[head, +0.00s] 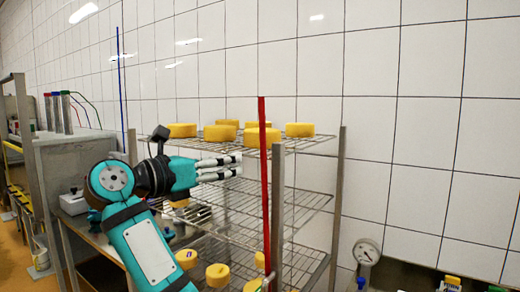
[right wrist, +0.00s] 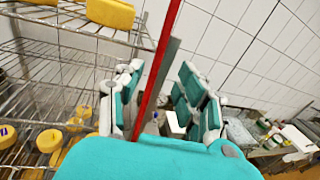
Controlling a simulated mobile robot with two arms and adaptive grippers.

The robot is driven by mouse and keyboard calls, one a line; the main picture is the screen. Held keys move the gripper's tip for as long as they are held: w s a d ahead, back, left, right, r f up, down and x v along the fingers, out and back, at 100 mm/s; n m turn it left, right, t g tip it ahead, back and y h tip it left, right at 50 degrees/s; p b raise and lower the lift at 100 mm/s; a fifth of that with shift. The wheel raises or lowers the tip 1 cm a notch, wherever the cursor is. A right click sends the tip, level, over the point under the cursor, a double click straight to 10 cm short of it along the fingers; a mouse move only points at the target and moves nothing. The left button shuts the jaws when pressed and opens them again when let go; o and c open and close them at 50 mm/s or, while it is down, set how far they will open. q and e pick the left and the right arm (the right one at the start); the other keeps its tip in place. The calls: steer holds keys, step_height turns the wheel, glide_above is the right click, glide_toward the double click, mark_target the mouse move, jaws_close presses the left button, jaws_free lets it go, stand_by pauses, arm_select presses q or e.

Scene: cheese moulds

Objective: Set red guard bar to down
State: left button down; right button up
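The red guard bar (head: 264,190) stands upright at the front of a wire rack in the head view. In the right wrist view the red guard bar (right wrist: 157,70) runs slantwise through the gap between my right gripper's fingers. My right gripper (head: 238,165) points at the bar from the left, its fingertips just short of it in the head view. In the right wrist view my right gripper (right wrist: 160,95) is open, with fingers apart on either side of the bar's line. Contact with the bar cannot be seen. My left gripper is not in view.
The wire rack (head: 305,198) holds several yellow cheeses (head: 262,136) on its top and lower shelves. A blue upright bar (head: 120,90) stands at the left. A pressure gauge (head: 366,252) sits at lower right. A tiled wall (head: 420,130) closes the back.

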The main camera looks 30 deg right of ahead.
mark_target(261, 155)
steer(key=d+p, duration=0.1)
steer(key=d, duration=0.2)
steer(key=w+d+p, duration=0.1)
steer(key=d, duration=0.2)
steer(key=d+p, duration=0.1)
steer(key=d, duration=0.2)
steer(key=shift+w+d+r, duration=0.15)
steer(key=shift+w+d, duration=0.1)
steer(key=shift+w, duration=0.15)
steer(key=shift+w+d+p, duration=0.1)
steer(key=shift+d+p, duration=0.2)
steer(key=shift+d, duration=0.1)
jaws_close()
